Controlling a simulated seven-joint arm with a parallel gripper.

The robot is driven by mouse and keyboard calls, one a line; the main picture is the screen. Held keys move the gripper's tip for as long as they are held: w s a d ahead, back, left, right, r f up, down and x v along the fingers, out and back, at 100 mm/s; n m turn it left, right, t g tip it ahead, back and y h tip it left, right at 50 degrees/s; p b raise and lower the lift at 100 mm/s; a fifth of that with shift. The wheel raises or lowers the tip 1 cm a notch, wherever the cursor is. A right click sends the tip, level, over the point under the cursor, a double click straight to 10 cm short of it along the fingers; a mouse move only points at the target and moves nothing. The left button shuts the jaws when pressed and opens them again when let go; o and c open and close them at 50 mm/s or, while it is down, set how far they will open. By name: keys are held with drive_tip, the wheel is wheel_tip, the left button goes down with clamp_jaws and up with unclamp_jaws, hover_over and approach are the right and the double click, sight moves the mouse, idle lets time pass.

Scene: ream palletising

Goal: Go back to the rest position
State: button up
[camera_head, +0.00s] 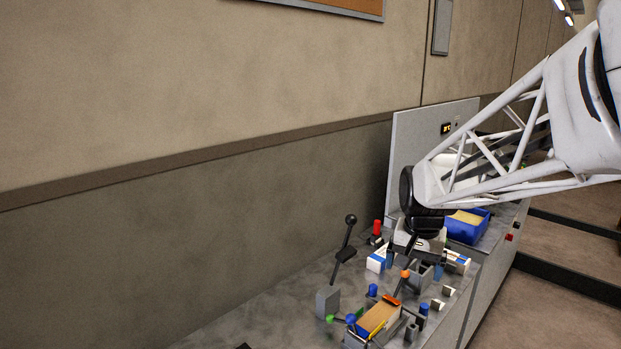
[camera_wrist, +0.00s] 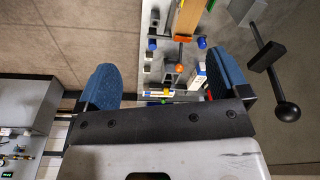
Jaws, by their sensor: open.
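My gripper (camera_head: 413,262) hangs over the workbench at the end of my white lattice arm, which comes in from the right. In the wrist view its two blue-padded fingers (camera_wrist: 165,80) are wide apart, with nothing held between them. A white-and-blue pack (camera_head: 376,262) lies on the bench left of the gripper. Another white-and-blue pack (camera_head: 457,262) lies to its right. A tan block (camera_head: 377,320) sits in a grey fixture nearer the front; it also shows at the top of the wrist view (camera_wrist: 188,18).
A lever with a black ball (camera_head: 351,219) stands upright left of the gripper. A blue bin (camera_head: 467,229) with tan contents and a grey panel (camera_head: 404,140) stand behind. Small coloured knobs crowd the bench (camera_head: 270,325). The beige wall (camera_head: 200,80) runs along the left.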

drive_tip(key=s+a+n, duration=0.1)
drive_tip(key=s+n, duration=0.1)
drive_tip(key=s, duration=1)
drive_tip(key=s+a+n+t, duration=0.1)
drive_tip(key=s+a+n, duration=0.1)
drive_tip(key=s, duration=1)
drive_tip(key=shift+s+n, duration=0.15)
drive_tip(key=shift+n, duration=0.25)
drive_tip(key=shift+a+r, duration=0.1)
drive_tip(key=shift+r, duration=0.05)
drive_tip(key=w+d+r+m, duration=0.1)
drive_tip(key=w+d+m, duration=0.1)
drive_tip(key=w, duration=1)
drive_tip(key=w+d+m, duration=0.1)
drive_tip(key=w+m, duration=0.1)
drive_tip(key=w, duration=0.9)
drive_tip(key=shift+w+d+f+m+g, duration=0.35)
drive_tip(key=shift+w+d+f+m, duration=1.05)
drive_tip(key=shift+w, duration=2.4)
drive_tip(key=shift+w+d+f+m+g, duration=0.3)
drive_tip(key=shift+w+d+f, duration=0.55)
drive_tip(key=shift+w+f, duration=2.15)
drive_tip(key=shift+w+d+f+m+g, duration=0.45)
drive_tip(key=shift+w+d+f+m, duration=0.45)
drive_tip(key=shift+w, duration=3.7)
drive_tip(key=shift+d+f, duration=0.15)
drive_tip(key=shift+d, duration=0.05)
